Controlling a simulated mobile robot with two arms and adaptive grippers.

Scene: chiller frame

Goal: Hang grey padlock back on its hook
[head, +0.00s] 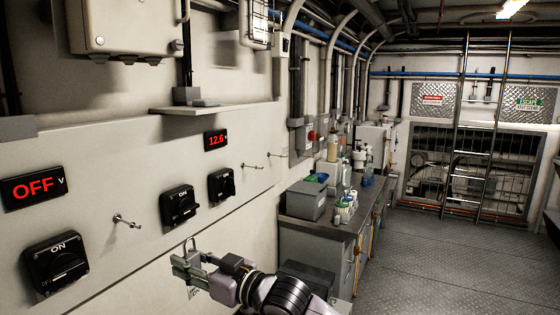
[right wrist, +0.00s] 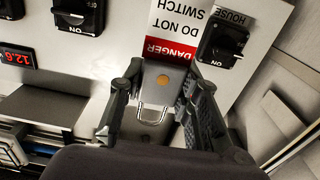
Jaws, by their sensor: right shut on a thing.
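My right gripper (head: 187,262) is in front of the wall panel at lower centre-left in the head view. In the right wrist view it is shut on the grey padlock (right wrist: 172,77), its fingers on either side of the body. The padlock has a round orange-brown spot, and its bright shackle (right wrist: 153,108) extends toward the bottom of that view. In the head view a thin shackle loop rises above the gripper. Metal hooks stick out of the panel: one at left (head: 127,221), one farther along (head: 251,167) and another beyond it (head: 278,155). The padlock is apart from these hooks. My left gripper is out of view.
Black rotary switches (head: 56,262) (head: 179,205) (head: 222,185) project from the panel. A white and red danger label (right wrist: 180,25) lies beyond the padlock. A shelf (head: 205,108) juts out above. A cluttered workbench (head: 318,226) stands farther along; the floor at right is clear.

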